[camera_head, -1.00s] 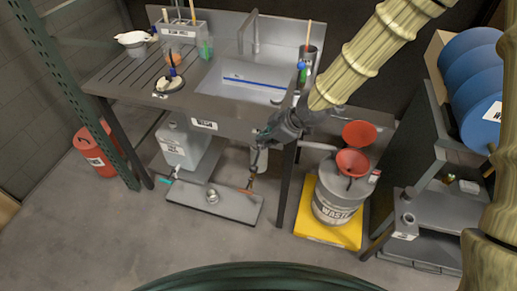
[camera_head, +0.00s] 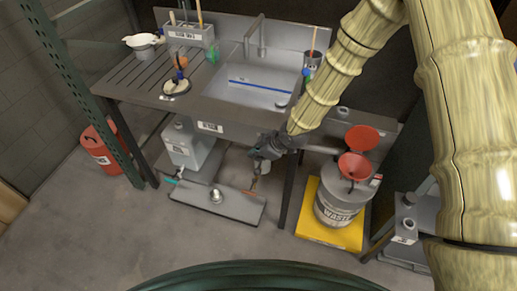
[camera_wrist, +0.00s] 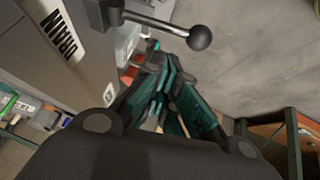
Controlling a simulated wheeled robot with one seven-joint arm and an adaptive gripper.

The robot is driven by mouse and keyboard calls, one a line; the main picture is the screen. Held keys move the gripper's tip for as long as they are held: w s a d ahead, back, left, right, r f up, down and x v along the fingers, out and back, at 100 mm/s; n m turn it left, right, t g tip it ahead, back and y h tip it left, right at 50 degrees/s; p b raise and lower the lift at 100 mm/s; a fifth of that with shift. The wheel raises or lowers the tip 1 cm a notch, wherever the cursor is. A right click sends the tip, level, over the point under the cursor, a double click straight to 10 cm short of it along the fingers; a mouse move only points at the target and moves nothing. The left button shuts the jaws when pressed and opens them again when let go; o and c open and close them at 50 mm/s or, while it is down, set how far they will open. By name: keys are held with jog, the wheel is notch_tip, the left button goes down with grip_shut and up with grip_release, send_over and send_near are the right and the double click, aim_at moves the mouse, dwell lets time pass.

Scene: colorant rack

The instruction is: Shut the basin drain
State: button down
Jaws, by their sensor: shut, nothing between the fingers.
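The grey metal basin (camera_head: 262,96) is set in the bench at the back, with a faucet over it. In the wrist view a drain lever (camera_wrist: 155,22), a dark metal bar ending in a round black knob (camera_wrist: 200,37), sticks out from a grey panel with a label that appears to read "DRAIN" (camera_wrist: 58,35). My gripper (camera_wrist: 160,72) is shut and empty, with its fingers close below the lever bar and left of the knob; contact cannot be told. In the head view my gripper (camera_head: 262,156) is below the basin's front edge and hides the lever.
A white jug (camera_head: 188,148) and a low grey tray (camera_head: 230,207) are under the bench. A grey waste drum (camera_head: 338,208) with red funnels (camera_head: 355,166) stands on a yellow base to the right. A bench leg (camera_head: 287,195) stands just right of my gripper. Floor in front is clear.

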jog(key=shift+w+d+f+p, duration=0.1)
jog(key=shift+d+f+p, duration=0.1)
jog(key=shift+f, duration=0.4)
jog(key=shift+d+f+p, duration=0.1)
jog(key=shift+f+p, duration=0.1)
jog(key=shift+f, duration=0.4)
jog(key=shift+d+f+b, duration=0.1)
jog(key=shift+f+b, duration=0.1)
jog(key=shift+b, duration=0.15)
